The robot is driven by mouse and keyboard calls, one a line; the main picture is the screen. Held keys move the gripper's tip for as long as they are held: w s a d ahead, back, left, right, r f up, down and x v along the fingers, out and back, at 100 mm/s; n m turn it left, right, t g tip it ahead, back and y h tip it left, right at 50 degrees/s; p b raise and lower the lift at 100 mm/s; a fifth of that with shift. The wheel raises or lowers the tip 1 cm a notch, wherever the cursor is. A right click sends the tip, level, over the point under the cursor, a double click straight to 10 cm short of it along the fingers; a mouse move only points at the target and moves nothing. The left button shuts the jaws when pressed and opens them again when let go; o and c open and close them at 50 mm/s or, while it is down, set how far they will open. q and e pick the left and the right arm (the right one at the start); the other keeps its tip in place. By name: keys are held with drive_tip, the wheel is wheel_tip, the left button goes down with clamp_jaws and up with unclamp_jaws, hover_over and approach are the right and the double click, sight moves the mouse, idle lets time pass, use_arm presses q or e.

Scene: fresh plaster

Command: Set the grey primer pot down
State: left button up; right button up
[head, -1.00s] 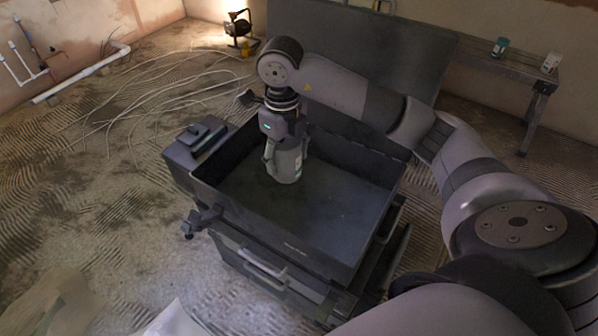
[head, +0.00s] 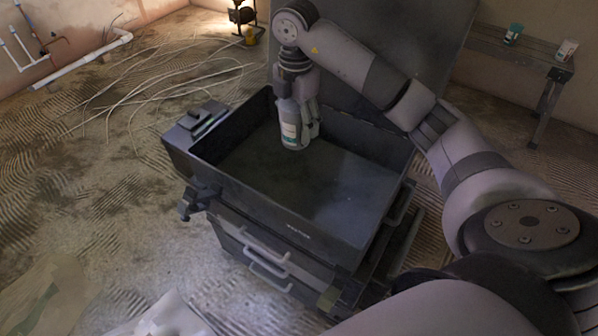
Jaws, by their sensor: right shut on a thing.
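The grey primer pot (head: 290,127), a pale grey container with a light label, is inside the dark open tool chest (head: 240,198), near its back wall. It stands roughly upright. My right gripper (head: 305,117) reaches down from above and is shut on the pot, with a finger showing along its right side. I cannot tell whether the pot's base touches the chest floor. My left gripper is not in view.
The chest's front floor is bare and its raised lid (head: 390,60) stands behind. A bench (head: 520,52) at the back right holds a green-and-white cup (head: 513,34) and a whitish container (head: 566,50). Loose cables (head: 150,85) lie on the floor at left.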

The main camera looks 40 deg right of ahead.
sight(296, 137)
wheel_tip(296, 137, down, 5)
drive_tip(key=shift+r+b, duration=0.2)
drive_tip(key=shift+b, duration=0.55)
wheel_tip(296, 137, down, 14)
drive_tip(key=b, duration=0.2)
drive_tip(key=shift+r+b, duration=0.25)
drive_tip(key=shift+b, duration=0.05)
drive_tip(key=o, duration=1.8)
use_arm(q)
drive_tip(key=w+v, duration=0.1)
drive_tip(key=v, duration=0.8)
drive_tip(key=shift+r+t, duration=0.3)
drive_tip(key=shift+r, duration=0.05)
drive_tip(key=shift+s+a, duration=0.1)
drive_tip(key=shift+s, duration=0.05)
use_arm(e)
drive_tip(key=shift+r, duration=0.1)
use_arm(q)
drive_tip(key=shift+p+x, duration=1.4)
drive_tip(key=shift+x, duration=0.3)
use_arm(e)
drive_tip(key=shift+s+r, duration=0.1)
drive_tip(key=shift+r, duration=5.85)
